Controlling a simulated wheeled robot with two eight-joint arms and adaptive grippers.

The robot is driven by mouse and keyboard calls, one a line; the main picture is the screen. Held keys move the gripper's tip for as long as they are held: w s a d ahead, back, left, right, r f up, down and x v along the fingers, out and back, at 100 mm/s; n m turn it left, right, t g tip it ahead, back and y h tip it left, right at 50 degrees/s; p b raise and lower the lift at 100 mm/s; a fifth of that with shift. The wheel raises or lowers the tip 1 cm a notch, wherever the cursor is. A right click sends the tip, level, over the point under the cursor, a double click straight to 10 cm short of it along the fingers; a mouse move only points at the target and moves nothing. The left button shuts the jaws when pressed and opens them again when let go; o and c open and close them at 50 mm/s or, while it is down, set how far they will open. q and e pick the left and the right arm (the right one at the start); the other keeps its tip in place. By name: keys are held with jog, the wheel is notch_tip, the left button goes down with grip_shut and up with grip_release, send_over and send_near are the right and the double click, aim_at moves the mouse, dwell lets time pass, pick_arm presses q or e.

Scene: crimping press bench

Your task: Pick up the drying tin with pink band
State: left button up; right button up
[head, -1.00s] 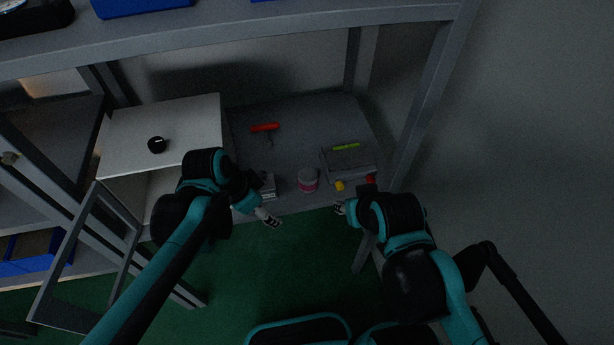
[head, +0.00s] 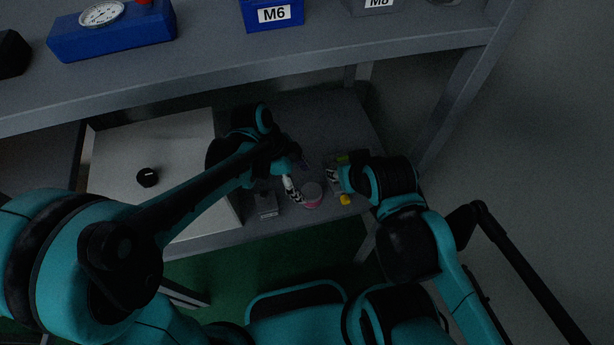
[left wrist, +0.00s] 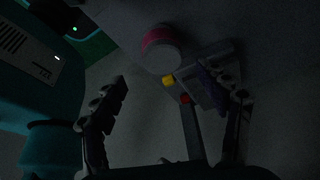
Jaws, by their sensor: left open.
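The drying tin (head: 312,196), pale with a pink band, stands on the lower shelf near its front edge. My left gripper (head: 292,190) is just left of the tin in the head view. In the left wrist view it (left wrist: 178,105) is open, with nothing between its fingers; the tin lies beyond the fingertips. My right gripper (head: 334,181) is close on the right of the tin; whether it is open is unclear.
The upper shelf (head: 300,62) with blue bins overhangs.

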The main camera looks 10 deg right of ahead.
aim_at(310, 190)
pick_arm(q)
jog(key=shift+w+d+f+b, duration=0.15)
jog(key=shift+d+f+b, duration=0.05)
jog(key=shift+f, duration=0.35)
jog(key=shift+w+d+f+b, duration=0.1)
jog(key=shift+d+f+b, duration=0.1)
jog(key=shift+f, duration=0.3)
jog(key=shift+s+d+f, duration=0.15)
jog(key=shift+s+f, duration=0.05)
jog(key=shift+f, duration=0.05)
jog(key=b+x, duration=0.2)
jog(key=x, duration=0.2)
jog(key=shift+w+f, duration=0.1)
jog(key=shift+f, duration=0.2)
jog(key=shift+d+f, duration=0.1)
jog(key=shift+f, duration=0.15)
jog(key=shift+r, duration=0.1)
jog(key=c, duration=1.3)
